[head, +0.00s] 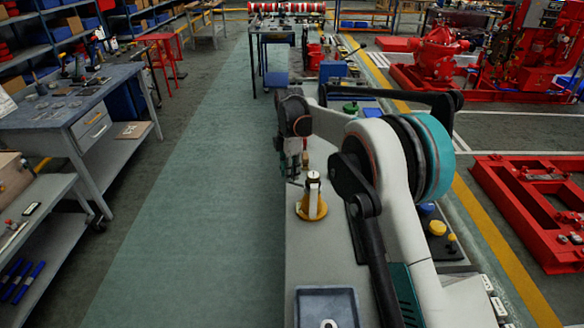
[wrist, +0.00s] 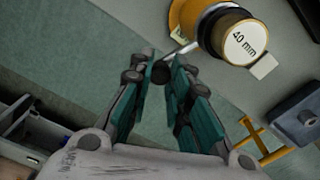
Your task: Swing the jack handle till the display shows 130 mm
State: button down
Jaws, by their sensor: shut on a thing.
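The jack (head: 313,200) stands upright on the grey bench, with a yellow-orange base and a pale top in the head view. In the wrist view the jack (wrist: 212,28) is at the top, and its round display (wrist: 246,42) reads 40 mm. A thin jack handle (wrist: 182,49) runs from the jack to a dark knob (wrist: 160,72) between my fingertips. My gripper (wrist: 163,76) is shut on the handle's knob end, beside the jack. In the head view my gripper (head: 292,172) is just left of the jack, partly hidden by my arm.
A dark shallow tray (head: 327,305) lies on the near end of the bench (head: 305,262). Yellow and blue caps (head: 437,228) sit right of my arm. The green floor aisle (head: 200,190) to the left is clear. A red frame (head: 540,205) stands on the right.

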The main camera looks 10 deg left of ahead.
jog(key=shift+s+n, duration=0.35)
jog(key=shift+n, duration=0.05)
jog(key=c, duration=1.4)
grip_release()
jog(key=shift+c, duration=0.2)
jog(key=shift+r, duration=0.1)
notch_tip(320, 180, up, 12)
